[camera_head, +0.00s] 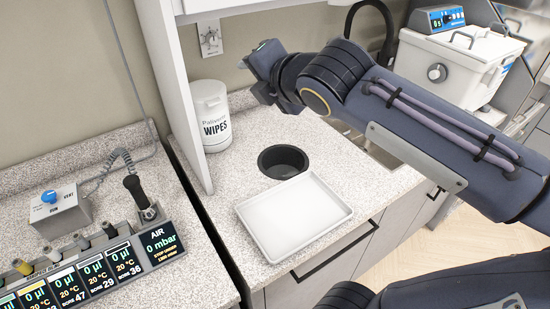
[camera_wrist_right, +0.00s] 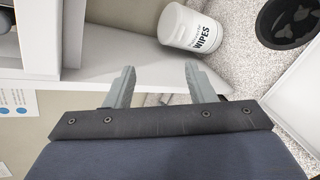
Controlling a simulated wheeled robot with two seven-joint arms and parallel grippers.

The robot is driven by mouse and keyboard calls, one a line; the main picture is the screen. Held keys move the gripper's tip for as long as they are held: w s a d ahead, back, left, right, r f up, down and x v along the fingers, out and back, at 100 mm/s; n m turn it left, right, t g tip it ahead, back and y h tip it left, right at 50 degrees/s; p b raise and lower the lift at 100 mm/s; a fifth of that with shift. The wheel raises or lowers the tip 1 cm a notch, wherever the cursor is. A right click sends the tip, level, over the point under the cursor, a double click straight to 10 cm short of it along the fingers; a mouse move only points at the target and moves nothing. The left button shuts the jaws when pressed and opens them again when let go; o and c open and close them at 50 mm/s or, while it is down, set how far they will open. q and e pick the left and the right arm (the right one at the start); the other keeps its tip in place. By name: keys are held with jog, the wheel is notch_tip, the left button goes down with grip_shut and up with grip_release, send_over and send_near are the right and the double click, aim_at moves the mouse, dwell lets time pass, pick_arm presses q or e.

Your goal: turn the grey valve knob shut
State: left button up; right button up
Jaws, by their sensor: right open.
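A grey valve knob (camera_head: 210,38) sits on a pale plate on the back wall in the head view, just right of the white upright panel. It is small there, and its exact turn is hard to read. My right gripper (camera_head: 256,74) reaches in from the right, to the right of the knob and lower, apart from it. In the right wrist view my right gripper (camera_wrist_right: 159,68) has its two grey fingers spread with nothing between them. I cannot make out the knob for sure in that view. My left gripper does not show.
A wipes tub (camera_head: 210,115), a round black bin opening (camera_head: 283,161) and a white tray (camera_head: 248,213) are on the speckled counter. The white upright panel (camera_head: 172,75) stands left of the tub. A box with a blue knob (camera_head: 60,212) and displays are at left; a white autoclave (camera_head: 455,68) is at right.

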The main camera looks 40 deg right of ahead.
jog(key=s+f+m+g+b, duration=0.1)
jog(key=s+f+m+g, duration=0.1)
jog(key=f+m, duration=0.3)
jog(key=s+a+f+m+g+y+b, duration=0.1)
jog(key=s+f+m, duration=0.3)
jog(key=f, duration=0.4)
jog(key=shift+s+f+m+g, duration=0.35)
jog(key=shift+m+g, duration=0.05)
jog(key=shift+m, duration=0.2)
jog(key=shift+a, duration=0.1)
